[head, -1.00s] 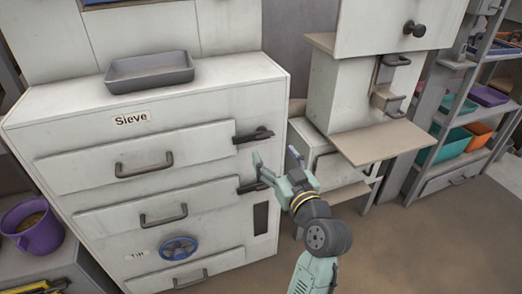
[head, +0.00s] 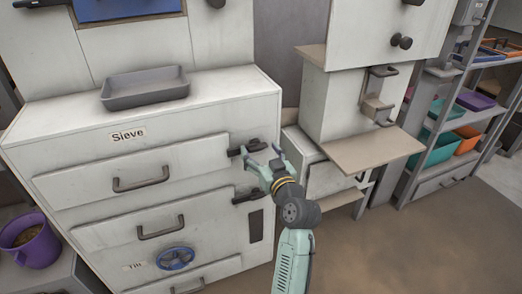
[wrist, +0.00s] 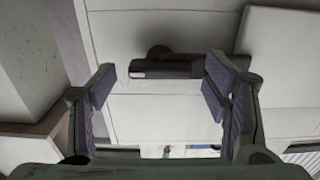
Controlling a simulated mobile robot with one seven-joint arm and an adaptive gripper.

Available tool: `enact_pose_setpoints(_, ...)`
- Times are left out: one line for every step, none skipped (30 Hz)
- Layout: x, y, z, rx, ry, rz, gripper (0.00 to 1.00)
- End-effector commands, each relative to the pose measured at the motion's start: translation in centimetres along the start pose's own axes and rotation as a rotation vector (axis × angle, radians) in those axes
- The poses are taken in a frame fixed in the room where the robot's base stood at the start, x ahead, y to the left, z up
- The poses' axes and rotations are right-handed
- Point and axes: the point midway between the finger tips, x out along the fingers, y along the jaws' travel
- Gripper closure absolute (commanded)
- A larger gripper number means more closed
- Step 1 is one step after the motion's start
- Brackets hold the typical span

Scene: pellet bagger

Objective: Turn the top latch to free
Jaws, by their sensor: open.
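The top latch (head: 241,150) is a dark handle at the right end of the upper drawer of the cabinet marked Sieve. It lies roughly level, and its right part is partly hidden by my gripper. My gripper (head: 262,157) is open and empty, with its fingers pointing at the cabinet front by this latch. In the wrist view the latch (wrist: 165,69) shows as a dark bar ahead of my open gripper (wrist: 158,82), its right end overlapped by the right finger. I cannot tell if they touch.
A second dark latch (head: 249,194) sits just below, by the lower drawer. The drawers have handles (head: 141,180), and a blue wheel (head: 175,258) is below. A grey tray (head: 145,87) lies on the cabinet top. A bagging machine with a shelf (head: 372,150) stands to the right.

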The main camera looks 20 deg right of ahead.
Motion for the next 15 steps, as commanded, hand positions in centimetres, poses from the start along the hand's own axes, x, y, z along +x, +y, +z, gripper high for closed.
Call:
enact_pose_setpoints(0.04,-0.01,0.01,0.000,0.000,0.000,0.30)
enact_pose_setpoints(0.04,-0.01,0.01,0.000,0.000,0.000,0.30)
enact_pose_setpoints(0.03,-0.01,0.01,0.000,0.000,0.000,0.30)
enact_pose_setpoints(0.02,-0.02,0.01,0.000,0.000,0.000,0.30)
enact_pose_setpoints(0.02,-0.01,0.01,0.000,0.000,0.000,0.30)
enact_pose_setpoints(0.01,-0.01,0.01,0.000,0.000,0.000,0.31)
enact_pose_setpoints(0.01,-0.01,0.01,0.000,0.000,0.000,0.33)
enact_pose_setpoints(0.01,-0.01,0.00,0.000,0.000,0.000,0.35)
enact_pose_setpoints(0.00,-0.01,0.00,0.000,0.000,0.000,0.37)
enact_pose_setpoints(0.00,-0.01,0.00,0.000,0.000,0.000,0.39)
enact_pose_setpoints(0.00,-0.01,0.00,0.000,0.000,0.000,0.41)
enact_pose_setpoints(-0.01,-0.01,0.00,0.000,0.000,0.000,0.44)
enact_pose_setpoints(-0.01,0.00,0.00,0.000,0.000,0.000,0.46)
enact_pose_setpoints(-0.01,0.00,0.00,0.000,0.000,0.000,0.48)
enact_pose_setpoints(-0.01,-0.01,0.00,0.000,0.000,0.000,0.51)
